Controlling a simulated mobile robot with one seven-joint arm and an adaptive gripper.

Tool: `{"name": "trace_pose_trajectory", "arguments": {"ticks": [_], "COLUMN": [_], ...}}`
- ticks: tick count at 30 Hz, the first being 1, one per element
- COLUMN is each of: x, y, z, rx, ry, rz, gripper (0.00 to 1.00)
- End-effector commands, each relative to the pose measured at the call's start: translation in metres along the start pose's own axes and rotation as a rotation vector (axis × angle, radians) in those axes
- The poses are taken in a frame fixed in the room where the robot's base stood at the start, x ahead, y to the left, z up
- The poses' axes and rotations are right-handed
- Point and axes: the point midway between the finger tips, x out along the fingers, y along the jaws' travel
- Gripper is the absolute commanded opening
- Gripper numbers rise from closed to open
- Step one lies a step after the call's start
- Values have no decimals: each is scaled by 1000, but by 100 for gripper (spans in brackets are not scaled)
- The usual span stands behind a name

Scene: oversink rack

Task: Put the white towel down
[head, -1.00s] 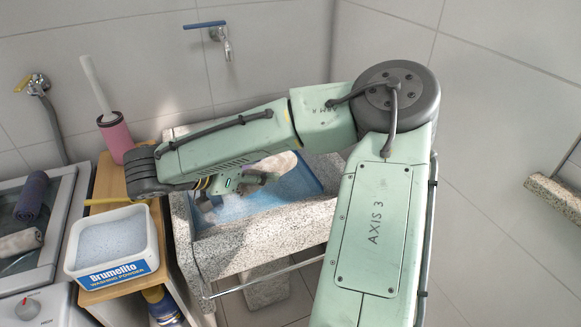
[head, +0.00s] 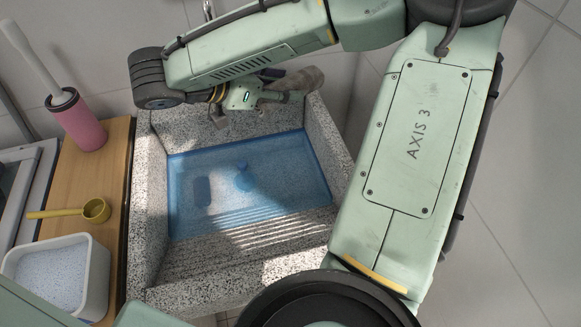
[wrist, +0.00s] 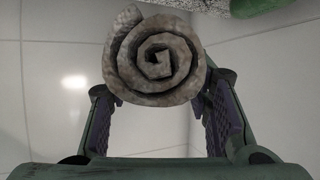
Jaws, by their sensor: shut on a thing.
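The white towel (head: 300,79) is rolled up and looks grey-beige in the shade. The wrist view shows its spiral end (wrist: 156,60) between the two fingers. My gripper (head: 268,93) is shut on it and holds it at the back of the stone sink (head: 148,215), over or near the back rim; the head view does not make the height clear. In the wrist view my gripper (wrist: 160,110) has a dark pad on each side of the roll.
The sink holds blue water (head: 270,165), with small blue shapes in it and a ribbed slope in front. A wooden stand (head: 90,190) at left carries a pink brush holder (head: 80,125), a yellow scoop (head: 95,210) and a white powder tub (head: 95,275).

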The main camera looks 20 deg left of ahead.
Motion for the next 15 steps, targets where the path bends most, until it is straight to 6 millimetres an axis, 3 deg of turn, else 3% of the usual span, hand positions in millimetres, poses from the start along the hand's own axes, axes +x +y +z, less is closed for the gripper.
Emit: {"name": "trace_pose_trajectory", "arguments": {"ticks": [6, 8, 15], "x": [28, 30, 61], "y": [1, 0, 1], "z": [54, 58, 115], "rx": [-5, -9, -8], "ry": [0, -3, -3], "rz": [2, 3, 3], "gripper": [18, 18, 18]}}
